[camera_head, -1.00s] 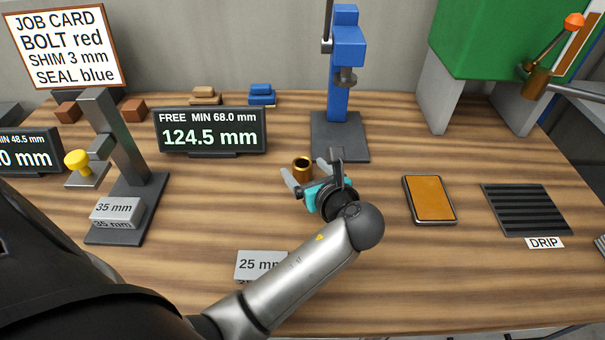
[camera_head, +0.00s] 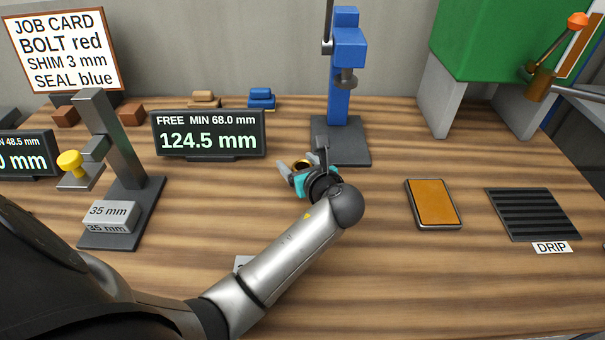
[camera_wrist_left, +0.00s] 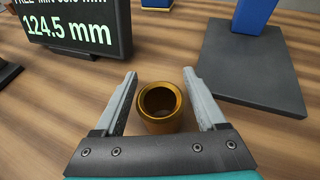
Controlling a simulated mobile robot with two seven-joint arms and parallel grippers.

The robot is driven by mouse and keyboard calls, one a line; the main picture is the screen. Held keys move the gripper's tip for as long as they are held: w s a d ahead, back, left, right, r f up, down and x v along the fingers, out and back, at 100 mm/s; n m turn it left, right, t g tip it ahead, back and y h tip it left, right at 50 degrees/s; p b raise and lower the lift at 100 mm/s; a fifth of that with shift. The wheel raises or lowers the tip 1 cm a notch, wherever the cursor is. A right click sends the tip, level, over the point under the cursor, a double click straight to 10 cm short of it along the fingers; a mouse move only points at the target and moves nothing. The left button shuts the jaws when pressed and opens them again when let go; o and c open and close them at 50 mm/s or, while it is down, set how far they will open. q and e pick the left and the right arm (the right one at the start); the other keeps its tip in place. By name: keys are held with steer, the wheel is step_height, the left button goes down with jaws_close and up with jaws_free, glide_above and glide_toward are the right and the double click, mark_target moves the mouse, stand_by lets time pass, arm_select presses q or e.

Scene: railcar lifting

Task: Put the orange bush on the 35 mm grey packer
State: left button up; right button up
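The orange bush (camera_wrist_left: 160,107) is a brassy hollow cylinder standing upright on the wooden bench. In the left wrist view it sits between the two open fingers of my left gripper (camera_wrist_left: 160,92), with a gap on each side. In the head view the bush (camera_head: 301,164) is partly hidden behind my left gripper (camera_head: 296,172). The 35 mm grey packer (camera_head: 110,215) lies on the dark base of the grey stand at the left, with its top bare. My right gripper is not in view.
A display (camera_head: 209,134) reading 124.5 mm stands left of the bush. The blue press (camera_head: 340,142) stands behind it. An orange pad (camera_head: 433,204) and drip grate (camera_head: 533,214) lie to the right. Another grey packer (camera_head: 241,262) is mostly hidden by my forearm.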

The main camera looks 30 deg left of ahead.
arm_select(q)
jaws_close()
stand_by(0.3)
stand_by(0.3)
